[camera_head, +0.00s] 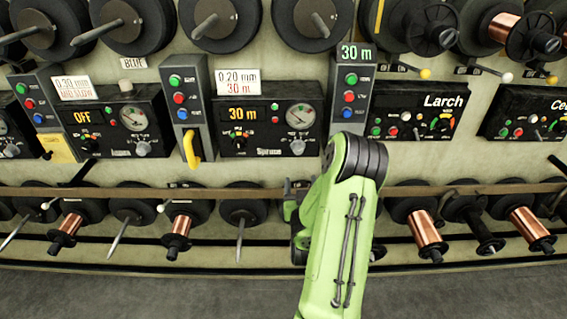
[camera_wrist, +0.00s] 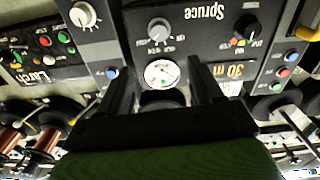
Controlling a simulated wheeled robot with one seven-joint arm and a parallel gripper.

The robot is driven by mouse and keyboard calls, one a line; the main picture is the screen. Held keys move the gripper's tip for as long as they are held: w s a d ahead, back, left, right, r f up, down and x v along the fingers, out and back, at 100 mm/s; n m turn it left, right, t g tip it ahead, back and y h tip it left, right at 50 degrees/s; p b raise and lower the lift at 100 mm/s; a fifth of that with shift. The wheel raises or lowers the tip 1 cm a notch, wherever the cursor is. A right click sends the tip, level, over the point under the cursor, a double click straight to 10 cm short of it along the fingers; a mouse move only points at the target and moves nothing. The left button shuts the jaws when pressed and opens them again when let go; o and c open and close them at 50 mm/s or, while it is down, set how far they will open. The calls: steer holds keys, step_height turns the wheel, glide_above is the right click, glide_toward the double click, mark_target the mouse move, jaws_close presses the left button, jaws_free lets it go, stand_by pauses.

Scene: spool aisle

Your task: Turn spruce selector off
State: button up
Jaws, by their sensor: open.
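The Spruce panel (camera_head: 268,128) is a black box with an amber "30 m" display, a dial gauge, a large grey knob (camera_head: 297,147) at lower right and a small knob with coloured marks (camera_head: 240,140) at lower left. In the wrist view it appears upside down, with the grey knob (camera_wrist: 159,31) and the colour-marked small knob (camera_wrist: 246,30). I cannot tell for certain which is the selector. My gripper (camera_wrist: 160,68) is open and empty, its two dark fingers on either side of the gauge in the picture. It touches neither knob. In the head view my green arm hides most of it.
The Larch panel (camera_head: 420,108) is at the right. A panel reading "OFF" (camera_head: 82,117) is at the left, and a yellow hooked handle (camera_head: 191,148) hangs between. A rail (camera_head: 130,190) and several spools run below. Grey floor (camera_head: 130,295) lies in front.

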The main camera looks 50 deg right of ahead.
glide_toward(298, 150)
steer(key=p+x, duration=0.7)
steer(key=shift+w+d+r, duration=0.15)
steer(key=shift+w+d, duration=0.05)
steer(key=shift+d, duration=0.05)
steer(key=shift+w+d+p, duration=0.3)
steer(key=shift+d+p, duration=0.05)
steer(key=c, duration=1.1)
